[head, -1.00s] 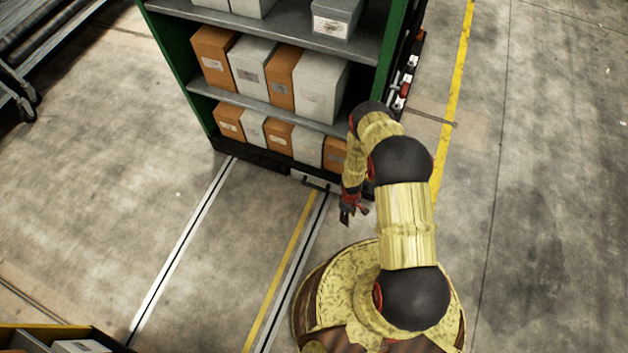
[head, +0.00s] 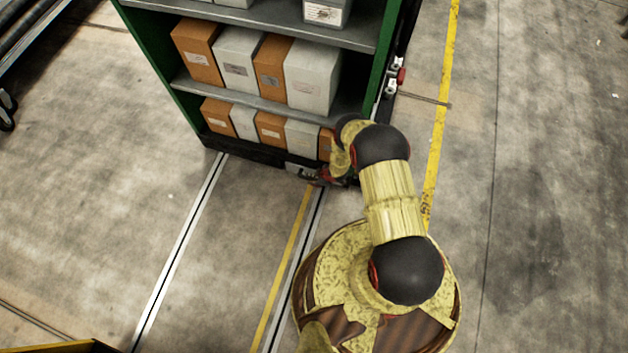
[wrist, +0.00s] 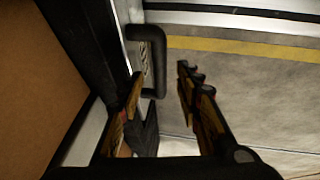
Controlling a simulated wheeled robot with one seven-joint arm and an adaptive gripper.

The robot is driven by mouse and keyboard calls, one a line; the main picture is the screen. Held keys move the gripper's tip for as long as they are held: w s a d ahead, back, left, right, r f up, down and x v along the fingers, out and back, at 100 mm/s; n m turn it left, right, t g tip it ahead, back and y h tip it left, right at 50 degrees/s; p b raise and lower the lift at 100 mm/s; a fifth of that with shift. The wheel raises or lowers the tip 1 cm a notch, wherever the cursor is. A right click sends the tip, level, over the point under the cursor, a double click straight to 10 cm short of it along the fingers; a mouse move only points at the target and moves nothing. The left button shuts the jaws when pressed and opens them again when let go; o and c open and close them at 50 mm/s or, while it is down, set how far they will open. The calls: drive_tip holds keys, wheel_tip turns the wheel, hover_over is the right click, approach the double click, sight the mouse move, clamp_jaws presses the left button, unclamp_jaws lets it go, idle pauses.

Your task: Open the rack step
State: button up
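The rack step (head: 303,170) is a small light panel low in the black base of the green rack (head: 376,85), towards its right end. Its black bar handle (wrist: 157,55) stands out from the panel in the wrist view. My gripper (head: 328,178) is down at the rack's base, close to the step, and partly hidden under my arm. In the wrist view my gripper (wrist: 163,88) is open, with one finger on each side of the handle's near end. I cannot tell whether a finger touches it. The step looks flush with the base.
Orange and grey boxes (head: 313,75) fill the shelves above. White floor rails (head: 180,250) and a yellow line (head: 280,270) run from the rack's front. The floor between the rails is clear. Another yellow line (head: 440,130) passes on the right.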

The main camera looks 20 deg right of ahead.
sight(313, 179)
drive_tip(key=shift+b+x, duration=0.8)
drive_tip(key=shift+x, duration=1.1)
drive_tip(key=shift+c, duration=0.4)
drive_tip(key=c, duration=0.7)
clamp_jaws()
